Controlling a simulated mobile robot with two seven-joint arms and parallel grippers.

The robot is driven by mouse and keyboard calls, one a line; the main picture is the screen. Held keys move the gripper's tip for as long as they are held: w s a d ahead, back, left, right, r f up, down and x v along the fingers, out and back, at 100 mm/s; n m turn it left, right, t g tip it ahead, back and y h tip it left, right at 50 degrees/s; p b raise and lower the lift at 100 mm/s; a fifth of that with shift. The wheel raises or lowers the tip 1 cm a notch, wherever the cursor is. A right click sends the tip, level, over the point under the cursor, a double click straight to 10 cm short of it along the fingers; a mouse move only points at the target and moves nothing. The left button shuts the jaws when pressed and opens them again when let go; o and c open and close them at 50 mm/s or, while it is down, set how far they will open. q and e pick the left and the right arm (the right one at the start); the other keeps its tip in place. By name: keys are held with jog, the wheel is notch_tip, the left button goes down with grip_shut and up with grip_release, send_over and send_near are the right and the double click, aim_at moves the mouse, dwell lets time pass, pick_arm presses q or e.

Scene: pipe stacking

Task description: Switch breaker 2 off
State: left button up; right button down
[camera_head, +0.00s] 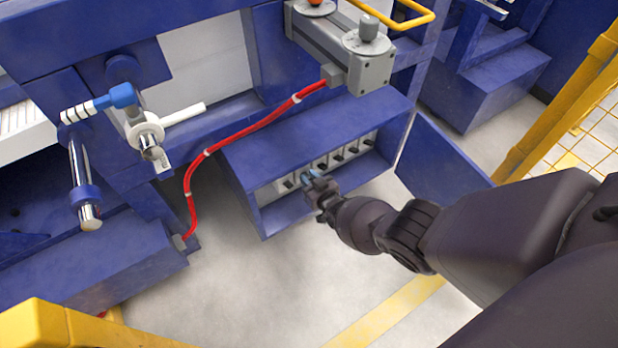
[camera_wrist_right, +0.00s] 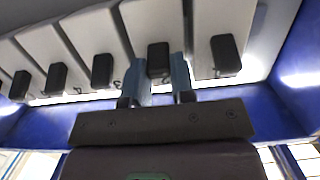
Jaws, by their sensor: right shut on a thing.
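A row of several white breakers with black switch levers (camera_head: 338,153) sits inside an open blue box low on the machine. My right gripper (camera_head: 308,176) reaches into the box at the second breaker from the left in the head view. In the right wrist view, the blue fingers of the right gripper (camera_wrist_right: 161,78) are on either side of the second black lever (camera_wrist_right: 158,58) from the right end and shut on it. The end lever (camera_wrist_right: 226,55) is free beside it. Marks under the levers are too small to read surely. My left gripper is not in view.
The blue box door (camera_head: 437,160) stands open to the right. A red cable (camera_head: 237,137) hangs left of the box, below a grey cylinder unit (camera_head: 345,50). A yellow fence (camera_head: 570,95) is at the right. The floor (camera_head: 270,280) before the box is clear.

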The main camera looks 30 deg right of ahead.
dwell(0.3)
jog(key=c, duration=1)
grip_release()
jog(key=shift+o, duration=0.2)
jog(key=shift+s, duration=0.1)
jog(key=shift+s+r+p, duration=0.2)
jog(key=shift+s+p, duration=0.25)
jog(key=shift+s, duration=0.05)
pick_arm(q)
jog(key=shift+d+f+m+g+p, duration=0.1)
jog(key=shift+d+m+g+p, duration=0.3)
jog(key=shift+p, duration=0.6)
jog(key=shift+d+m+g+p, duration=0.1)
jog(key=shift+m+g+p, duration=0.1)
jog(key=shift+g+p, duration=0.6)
pick_arm(e)
jog(key=s+r, duration=0.1)
jog(key=s, duration=0.8)
jog(key=shift+s+d, duration=0.15)
jog(key=shift+s, duration=0.15)
